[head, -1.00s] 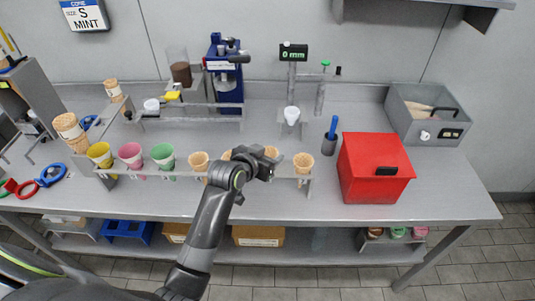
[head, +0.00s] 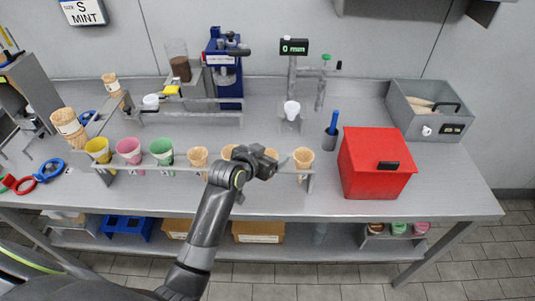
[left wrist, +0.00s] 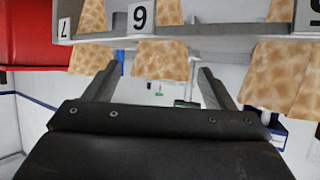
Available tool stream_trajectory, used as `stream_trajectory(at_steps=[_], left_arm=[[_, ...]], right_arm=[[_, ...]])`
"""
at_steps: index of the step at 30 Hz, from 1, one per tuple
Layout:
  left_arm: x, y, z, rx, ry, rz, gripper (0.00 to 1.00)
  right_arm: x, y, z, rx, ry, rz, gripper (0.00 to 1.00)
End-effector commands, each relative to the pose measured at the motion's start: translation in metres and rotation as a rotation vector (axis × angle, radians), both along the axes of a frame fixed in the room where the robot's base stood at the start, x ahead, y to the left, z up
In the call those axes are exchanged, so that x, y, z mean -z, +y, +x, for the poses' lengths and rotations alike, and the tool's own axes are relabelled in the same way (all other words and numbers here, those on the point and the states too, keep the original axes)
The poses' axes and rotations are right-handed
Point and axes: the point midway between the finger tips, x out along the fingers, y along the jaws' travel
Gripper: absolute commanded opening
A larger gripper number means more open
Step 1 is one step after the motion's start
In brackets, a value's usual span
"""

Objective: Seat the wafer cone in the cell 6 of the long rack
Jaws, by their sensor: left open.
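The long rack (head: 182,169) runs along the front of the counter. It holds coloured paper cups on the left and several wafer cones on the right. My left gripper (head: 276,162) is open in front of the rack's right part. The wafer cone at cell 6 (head: 272,154) is partly hidden behind it. The left wrist view is upside down. There, the cone (left wrist: 160,60) passes through the rack at the label 6 (left wrist: 141,17), wide end beyond the rack. My open fingers (left wrist: 157,75) lie either side of it, with gaps. My right gripper is out of view.
A wafer cone (head: 303,158) stands in the rack's end cell, right of my gripper; another (head: 198,155) stands left. A red box (head: 375,170) and a grey bin (head: 430,122) are further right. A blue-handled tool (head: 333,125) stands in a holder behind the rack's right end.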

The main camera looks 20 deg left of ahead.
Motion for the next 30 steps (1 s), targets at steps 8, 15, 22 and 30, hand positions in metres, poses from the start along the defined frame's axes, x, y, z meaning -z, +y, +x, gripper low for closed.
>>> stream_trajectory(at_steps=[8,15,22,30], left_arm=[[-0.006,0.003,-0.011,-0.001,-0.002,0.000,0.77],[-0.022,0.011,-0.043,-0.001,-0.002,0.001,0.77],[-0.040,0.019,-0.078,-0.001,-0.002,0.001,0.77],[-0.062,0.030,-0.120,0.000,-0.002,0.003,0.77]], right_arm=[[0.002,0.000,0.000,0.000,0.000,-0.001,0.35],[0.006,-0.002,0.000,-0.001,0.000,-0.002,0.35],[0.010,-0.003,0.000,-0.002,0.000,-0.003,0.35],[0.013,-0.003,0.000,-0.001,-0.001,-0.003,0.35]])
